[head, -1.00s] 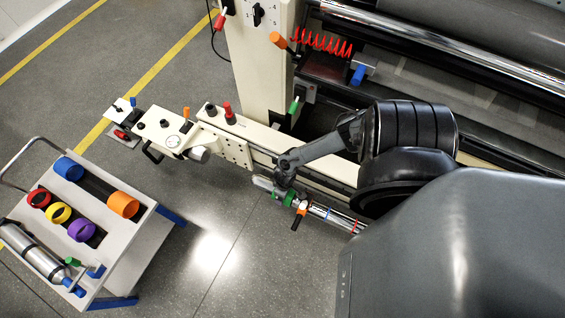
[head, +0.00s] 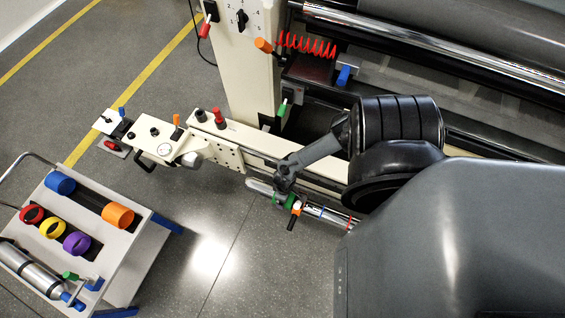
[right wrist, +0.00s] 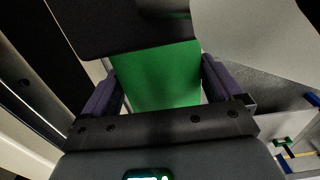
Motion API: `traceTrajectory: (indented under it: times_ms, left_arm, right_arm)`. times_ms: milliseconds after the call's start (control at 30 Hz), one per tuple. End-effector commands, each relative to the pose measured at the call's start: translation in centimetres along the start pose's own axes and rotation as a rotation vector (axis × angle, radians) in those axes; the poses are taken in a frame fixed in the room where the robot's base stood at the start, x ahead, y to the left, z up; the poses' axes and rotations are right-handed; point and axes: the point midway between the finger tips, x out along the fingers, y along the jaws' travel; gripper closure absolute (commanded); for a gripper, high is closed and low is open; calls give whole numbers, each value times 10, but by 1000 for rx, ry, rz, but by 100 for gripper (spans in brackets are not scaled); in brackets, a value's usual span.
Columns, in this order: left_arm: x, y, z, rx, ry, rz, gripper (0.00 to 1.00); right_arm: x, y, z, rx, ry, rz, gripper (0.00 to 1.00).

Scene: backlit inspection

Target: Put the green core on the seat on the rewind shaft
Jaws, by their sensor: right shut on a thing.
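The green core (right wrist: 160,80) fills the space between the fingers of my right gripper (right wrist: 162,88) in the right wrist view, and the gripper is shut on it. In the head view the right gripper (head: 285,180) is over the outer part of the rewind shaft (head: 327,214). Small green parts (head: 290,199) show under it, beside an orange-and-black handle (head: 296,207). The gripper hides much of the core there, so I cannot tell how it sits on the shaft. My left gripper is not in view.
A cart (head: 138,235) at lower left holds blue, orange, red, yellow and purple cores and a metal cylinder. The cream machine frame (head: 225,155), with knobs, runs behind the shaft. Open floor (head: 210,240) lies between cart and shaft.

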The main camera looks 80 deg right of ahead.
Motion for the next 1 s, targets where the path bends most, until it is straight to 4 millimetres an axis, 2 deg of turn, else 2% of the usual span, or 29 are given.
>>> traceTrajectory:
  times_ms: [800,833,867,1000]
  left_arm:
    - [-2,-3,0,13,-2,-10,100]
    - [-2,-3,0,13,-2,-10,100]
    - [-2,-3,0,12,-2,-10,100]
    - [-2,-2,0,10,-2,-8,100]
  right_arm:
    - [0,0,4,0,1,-1,44]
    - [0,0,4,0,1,-1,4]
    - [0,0,4,0,1,-1,0]
    - [0,0,4,0,1,-1,0]
